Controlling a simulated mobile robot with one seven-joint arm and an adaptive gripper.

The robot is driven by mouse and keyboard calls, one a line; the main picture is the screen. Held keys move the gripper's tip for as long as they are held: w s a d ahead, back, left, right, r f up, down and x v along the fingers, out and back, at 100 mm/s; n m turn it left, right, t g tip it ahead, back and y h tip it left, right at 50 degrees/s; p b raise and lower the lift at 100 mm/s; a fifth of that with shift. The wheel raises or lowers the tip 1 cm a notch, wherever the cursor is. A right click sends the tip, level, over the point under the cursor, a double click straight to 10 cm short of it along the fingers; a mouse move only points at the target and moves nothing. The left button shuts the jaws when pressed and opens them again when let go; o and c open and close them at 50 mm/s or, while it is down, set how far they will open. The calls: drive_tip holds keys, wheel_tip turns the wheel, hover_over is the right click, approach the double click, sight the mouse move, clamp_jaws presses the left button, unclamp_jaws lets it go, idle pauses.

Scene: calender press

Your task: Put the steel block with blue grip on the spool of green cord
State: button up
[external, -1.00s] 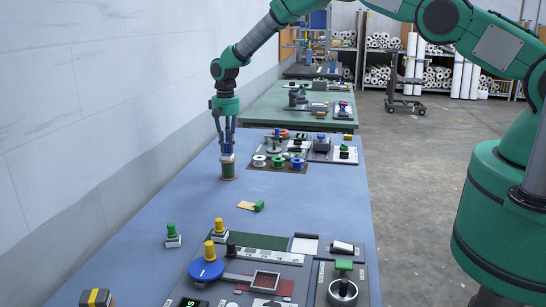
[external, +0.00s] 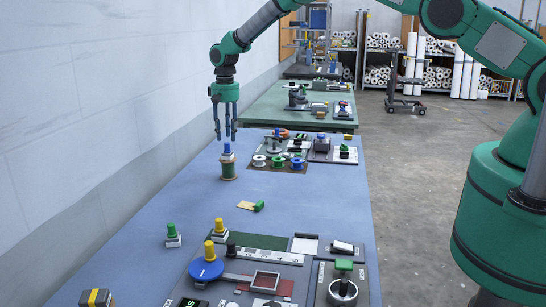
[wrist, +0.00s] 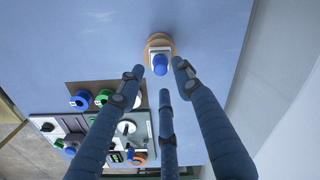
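The steel block with blue grip (external: 227,154) rests upright on top of the spool of green cord (external: 229,171), which stands alone on the blue table. In the wrist view the blue grip (wrist: 160,64) points up at the camera, with the pale block (wrist: 159,52) around it and the tan spool flange (wrist: 158,39) beneath. My gripper (external: 225,136) is directly above the block, apart from it, with its fingers spread and nothing between them. The cord itself is mostly hidden in the wrist view.
Behind the spool, a board (external: 277,165) holds spools with white, green and blue cord. A green-handled scraper (external: 258,206) lies in front. A green-gripped block (external: 172,235) and a panel of fixtures (external: 250,275) are nearer. The wall is close on the left.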

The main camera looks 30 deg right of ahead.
wheel_tip(320, 180, up, 7)
drive_tip(key=shift+r+b, duration=0.2)
drive_tip(key=shift+b, duration=0.15)
idle(0.6)
